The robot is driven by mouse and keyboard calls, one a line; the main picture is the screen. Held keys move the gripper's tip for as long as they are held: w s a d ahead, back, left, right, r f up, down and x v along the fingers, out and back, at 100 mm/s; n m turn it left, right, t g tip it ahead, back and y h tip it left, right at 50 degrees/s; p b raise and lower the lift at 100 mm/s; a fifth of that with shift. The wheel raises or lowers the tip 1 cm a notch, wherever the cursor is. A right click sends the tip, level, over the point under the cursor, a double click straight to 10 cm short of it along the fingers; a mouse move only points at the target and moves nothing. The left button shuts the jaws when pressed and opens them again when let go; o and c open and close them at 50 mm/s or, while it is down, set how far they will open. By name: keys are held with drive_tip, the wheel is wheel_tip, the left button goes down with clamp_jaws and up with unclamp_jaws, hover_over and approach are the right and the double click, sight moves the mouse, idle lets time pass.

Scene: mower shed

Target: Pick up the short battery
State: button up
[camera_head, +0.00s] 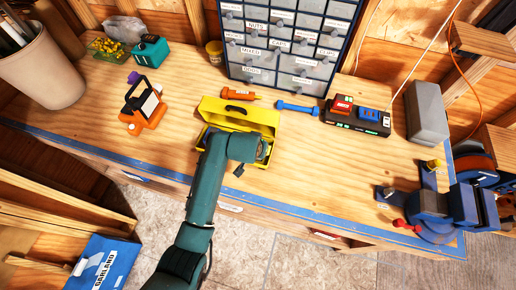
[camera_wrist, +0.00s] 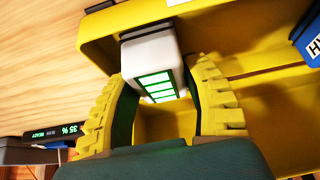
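A yellow toolbox (camera_head: 209,108) stands open on the workbench, with my arm reaching over its front. In the wrist view, a white block-shaped battery (camera_wrist: 153,52) with a dark end and green bars is at the box's yellow wall (camera_wrist: 95,40). My gripper's two yellow ribbed fingers (camera_wrist: 160,85) stand on either side of the battery, close to its sides. I cannot tell whether they press on it. In the head view my gripper and the battery are hidden behind my arm. Part of a blue labelled object (camera_wrist: 310,38) shows at the right of the wrist view.
A charger (camera_head: 355,122) with a red battery (camera_head: 342,104) and a blue battery (camera_head: 368,115) stands right of the box; its display (camera_wrist: 55,133) reads 35% READY. A blue dumbbell-shaped item (camera_head: 297,107), drawer cabinet (camera_head: 280,45), orange-black item (camera_head: 143,105) and vise (camera_head: 435,210) surround it.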

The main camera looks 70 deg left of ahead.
drive_tip(key=c, duration=0.6)
drive_tip(key=shift+o, duration=0.2)
drive_tip(key=shift+r, duration=0.1)
